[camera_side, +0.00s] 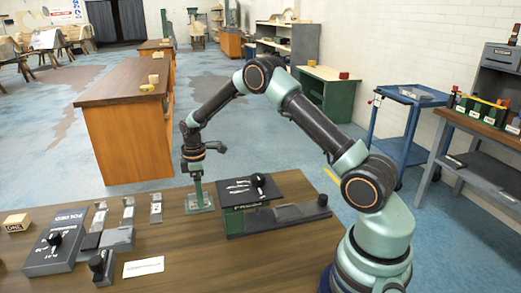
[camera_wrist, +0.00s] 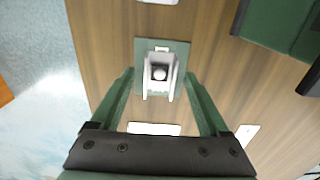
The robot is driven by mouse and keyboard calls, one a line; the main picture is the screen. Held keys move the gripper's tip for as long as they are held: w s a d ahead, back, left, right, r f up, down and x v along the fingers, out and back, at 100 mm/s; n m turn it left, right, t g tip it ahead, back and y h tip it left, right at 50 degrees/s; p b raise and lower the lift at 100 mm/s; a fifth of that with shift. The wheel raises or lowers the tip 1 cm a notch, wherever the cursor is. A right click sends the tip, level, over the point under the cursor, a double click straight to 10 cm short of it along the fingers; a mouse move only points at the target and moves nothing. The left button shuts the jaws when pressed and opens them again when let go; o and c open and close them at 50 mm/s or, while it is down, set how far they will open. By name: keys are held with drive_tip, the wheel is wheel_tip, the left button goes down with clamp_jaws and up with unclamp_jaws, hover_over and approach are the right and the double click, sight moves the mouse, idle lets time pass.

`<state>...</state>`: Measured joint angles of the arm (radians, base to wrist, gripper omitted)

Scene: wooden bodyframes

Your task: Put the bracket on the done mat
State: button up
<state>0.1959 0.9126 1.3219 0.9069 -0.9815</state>
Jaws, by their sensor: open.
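A small grey bracket (camera_wrist: 160,75) with a round dark hole or knob stands on a green mat (camera_wrist: 183,47) in the wrist view. The mat also shows in the side view (camera_side: 203,208), on the front part of the wooden table; I cannot read any lettering on it. My gripper (camera_wrist: 160,73) is open, with one green finger on each side of the bracket and a gap on both sides. In the side view my gripper (camera_side: 197,205) points down at the mat, and its fingers hide most of the bracket.
A green and black press-like fixture (camera_side: 250,195) with a knob stands right of the mat. A dark grey box (camera_side: 52,248) with a knob, several grey pieces with labels, and a wooden block (camera_side: 17,222) lie to the left. A white card (camera_side: 143,267) lies in front.

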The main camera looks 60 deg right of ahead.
drive_tip(key=s+a+r+m+t, duration=0.1)
drive_tip(key=s+a+r+m, duration=0.15)
drive_tip(key=r, duration=1.55)
drive_tip(key=s+a+r+m+t, duration=0.2)
drive_tip(key=s+a+m, duration=0.1)
drive_tip(key=s, duration=0.6)
drive_tip(key=s+a+r+m+t, duration=0.2)
drive_tip(key=s+a+m, duration=0.1)
drive_tip(key=s, duration=0.7)
drive_tip(key=shift+a+r+t, duration=0.3)
drive_tip(key=shift+a+r, duration=0.1)
drive_tip(key=shift+a, duration=0.35)
drive_tip(key=shift+s+m, duration=0.1)
drive_tip(key=shift+m, duration=0.15)
